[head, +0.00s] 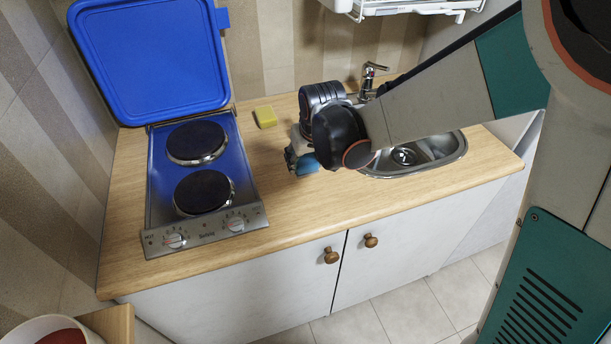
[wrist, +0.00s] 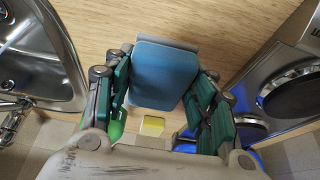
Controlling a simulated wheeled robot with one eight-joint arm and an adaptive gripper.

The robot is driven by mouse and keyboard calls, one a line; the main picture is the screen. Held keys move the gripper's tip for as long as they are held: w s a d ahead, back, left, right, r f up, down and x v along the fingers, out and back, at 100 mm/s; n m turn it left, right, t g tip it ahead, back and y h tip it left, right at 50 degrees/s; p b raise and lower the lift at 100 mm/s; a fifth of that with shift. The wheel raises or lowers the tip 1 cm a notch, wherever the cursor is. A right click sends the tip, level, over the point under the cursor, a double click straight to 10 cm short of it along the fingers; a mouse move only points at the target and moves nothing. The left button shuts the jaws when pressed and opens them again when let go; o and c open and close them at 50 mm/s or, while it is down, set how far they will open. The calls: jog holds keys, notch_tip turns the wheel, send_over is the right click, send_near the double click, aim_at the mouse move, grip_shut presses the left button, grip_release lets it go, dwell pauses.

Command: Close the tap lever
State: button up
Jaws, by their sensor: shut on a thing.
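The chrome tap (head: 367,88) stands behind the sink, partly hidden by my arm, with its lever (head: 377,67) on top. Part of the tap also shows at the left edge of the wrist view (wrist: 13,117). My gripper (head: 301,162) is over the worktop between hob and sink, to the left of the tap and apart from it. In the wrist view its two green-padded fingers (wrist: 162,92) are shut on a flat blue object with rounded corners (wrist: 163,72). A bit of this blue object shows in the head view (head: 307,164). Whether it touches the worktop I cannot tell.
The steel sink (head: 455,148) is right of my gripper, partly behind my arm. The two-plate hob (head: 210,165) is to the left, its blue lid (head: 150,55) raised. A yellow sponge (head: 265,117) lies near the wall. The worktop's front strip (head: 310,210) is clear.

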aim_at(305, 181)
jog(key=shift+f+b, duration=1.6)
jog(key=shift+f, duration=0.8)
jog(key=shift+r, duration=0.15)
jog(key=o, duration=0.9)
jog(key=shift+o, duration=0.2)
